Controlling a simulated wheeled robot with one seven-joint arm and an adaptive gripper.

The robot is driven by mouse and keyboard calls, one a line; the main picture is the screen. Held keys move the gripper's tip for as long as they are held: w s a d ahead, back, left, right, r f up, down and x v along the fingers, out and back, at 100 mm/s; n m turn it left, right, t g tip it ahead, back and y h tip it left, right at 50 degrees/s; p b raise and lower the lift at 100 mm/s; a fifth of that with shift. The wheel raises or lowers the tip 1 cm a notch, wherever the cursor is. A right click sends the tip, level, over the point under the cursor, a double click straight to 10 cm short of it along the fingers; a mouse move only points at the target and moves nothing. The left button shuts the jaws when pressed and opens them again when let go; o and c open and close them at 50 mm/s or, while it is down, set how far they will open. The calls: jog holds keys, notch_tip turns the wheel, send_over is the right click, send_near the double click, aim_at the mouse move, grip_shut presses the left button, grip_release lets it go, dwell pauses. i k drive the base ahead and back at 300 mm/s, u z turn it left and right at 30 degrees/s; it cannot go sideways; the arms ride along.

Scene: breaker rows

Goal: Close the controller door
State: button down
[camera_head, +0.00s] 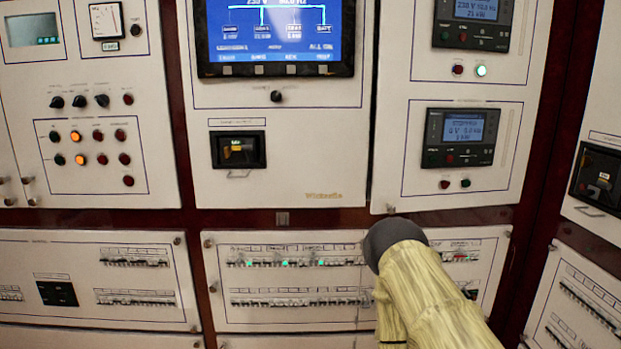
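A wall of pale cabinet doors with dark red frames fills the head view. No label reading "controller" is legible, so I cannot tell which door is the controller door. The upper right door (413,183) carries two dark controller-like units, an upper one (473,22) and a lower one (460,138), with lit displays. It looks about flush with its frame; a small gap cannot be judged. My arm, pale yellow with a dark rounded end, reaches in from the lower right, in front of the lower middle panel. No gripper fingers show.
The upper middle door (290,180) has a large blue screen (270,30) and a black windowed unit (238,150). The upper left door (75,110) has knobs and lamps. Breaker rows line the lower middle panel (285,314) and lower left panel (85,306).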

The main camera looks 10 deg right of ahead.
aim_at(486, 122)
jog(key=u, duration=1.65)
jog(key=k, duration=0.9)
jog(key=z, duration=1.95)
jog(key=i, duration=0.5)
jog(key=u, duration=0.05)
